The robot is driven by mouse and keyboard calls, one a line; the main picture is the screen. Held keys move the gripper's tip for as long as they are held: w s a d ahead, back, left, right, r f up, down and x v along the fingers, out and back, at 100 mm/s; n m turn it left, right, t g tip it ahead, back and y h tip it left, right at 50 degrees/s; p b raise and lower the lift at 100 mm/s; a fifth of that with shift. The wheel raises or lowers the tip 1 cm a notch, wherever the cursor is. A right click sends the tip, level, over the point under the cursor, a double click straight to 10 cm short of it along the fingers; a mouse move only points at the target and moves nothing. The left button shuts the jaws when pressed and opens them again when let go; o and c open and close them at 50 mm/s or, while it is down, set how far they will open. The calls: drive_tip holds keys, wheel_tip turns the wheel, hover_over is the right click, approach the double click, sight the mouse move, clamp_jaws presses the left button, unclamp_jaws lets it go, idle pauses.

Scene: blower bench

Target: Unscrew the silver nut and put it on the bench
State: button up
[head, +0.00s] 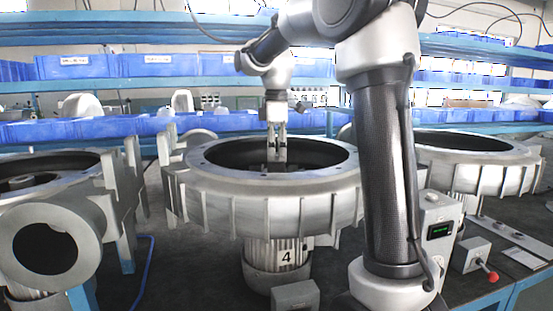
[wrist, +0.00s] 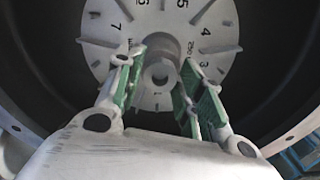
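The blower housing (head: 265,205) marked 4 stands in the middle of the bench. My gripper (head: 277,158) points down into its open top. In the wrist view, a pale disc (wrist: 100,27) with numbers and radial ribs lies inside the dark housing. Whether the pads touch the hub is unclear.
Other blower housings stand at the left (head: 45,165) and right (head: 470,150). A control box (head: 438,230) and a small box with a red-knobbed lever (head: 473,255) sit on the dark bench (head: 535,225) at the right. Shelves with blue bins (head: 85,66) are behind.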

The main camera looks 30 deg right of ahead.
drive_tip(key=m, duration=0.7)
drive_tip(key=shift+m, duration=0.4)
drive_tip(key=m, duration=0.3)
drive_tip(key=shift+m, duration=0.4)
drive_tip(key=m, duration=0.3)
drive_tip(key=shift+m, duration=0.4)
drive_tip(key=c, duration=0.8)
drive_tip(key=n, duration=0.4)
drive_tip(key=shift+r, duration=0.8)
drive_tip(key=shift+r, duration=1.25)
